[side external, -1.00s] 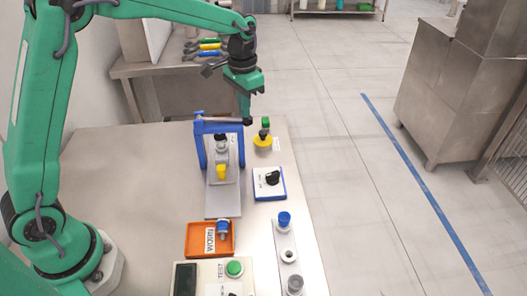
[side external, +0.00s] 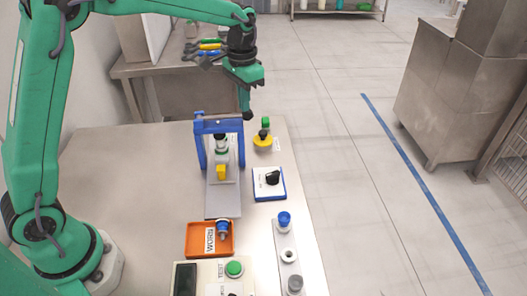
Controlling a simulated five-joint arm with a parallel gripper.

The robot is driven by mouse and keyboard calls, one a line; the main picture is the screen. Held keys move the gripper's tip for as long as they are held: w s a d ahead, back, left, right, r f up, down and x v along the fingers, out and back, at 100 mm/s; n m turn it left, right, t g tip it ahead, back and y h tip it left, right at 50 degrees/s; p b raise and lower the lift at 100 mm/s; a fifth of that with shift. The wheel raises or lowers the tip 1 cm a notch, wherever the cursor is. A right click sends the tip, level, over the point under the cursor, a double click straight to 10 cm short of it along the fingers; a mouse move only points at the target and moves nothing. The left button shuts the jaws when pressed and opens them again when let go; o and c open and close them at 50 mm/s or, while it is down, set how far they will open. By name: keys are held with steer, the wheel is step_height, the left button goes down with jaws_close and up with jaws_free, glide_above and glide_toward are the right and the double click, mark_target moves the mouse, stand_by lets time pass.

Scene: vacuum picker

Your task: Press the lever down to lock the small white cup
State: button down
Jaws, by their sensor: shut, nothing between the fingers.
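The blue lever frame (side external: 219,125) stands over a grey fixture plate (side external: 223,205) near the middle of the table. Its crossbar is raised above the plate. Under it is a small pale cup-like part with a black top (side external: 221,139), and a yellow block (side external: 221,172) sits in front. My gripper (side external: 247,115) is shut and empty, pointing down just beyond the right end of the crossbar. I cannot tell if it touches the frame. The cup is partly hidden by the crossbar.
A yellow-and-green button post (side external: 263,141) stands close to the right of the frame. A blue-edged switch box (side external: 270,184), an orange tray (side external: 192,250), a strip with a blue knob (side external: 284,219) and a panel with a green button (side external: 234,268) lie nearer. The left tabletop is clear.

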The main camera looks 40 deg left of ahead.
step_height(320, 180, up, 8)
stand_by(1.1)
stand_by(0.4)
steer(key=s+a+r+n+t, duration=0.1)
steer(key=s+r, duration=0.1)
steer(key=s, duration=0.5)
steer(key=s+a+r+t, duration=0.1)
steer(key=s+r+t, duration=0.1)
steer(key=s, duration=0.5)
steer(key=s+a+f+n+t, duration=0.1)
steer(key=s+f, duration=0.1)
steer(key=s, duration=0.4)
steer(key=s+f+n+t, duration=0.1)
steer(key=s+f, duration=0.2)
steer(key=s, duration=0.3)
steer(key=shift+s+a+f+t, duration=0.2)
steer(key=shift+s+a+t, duration=0.1)
steer(key=shift+s+a, duration=0.1)
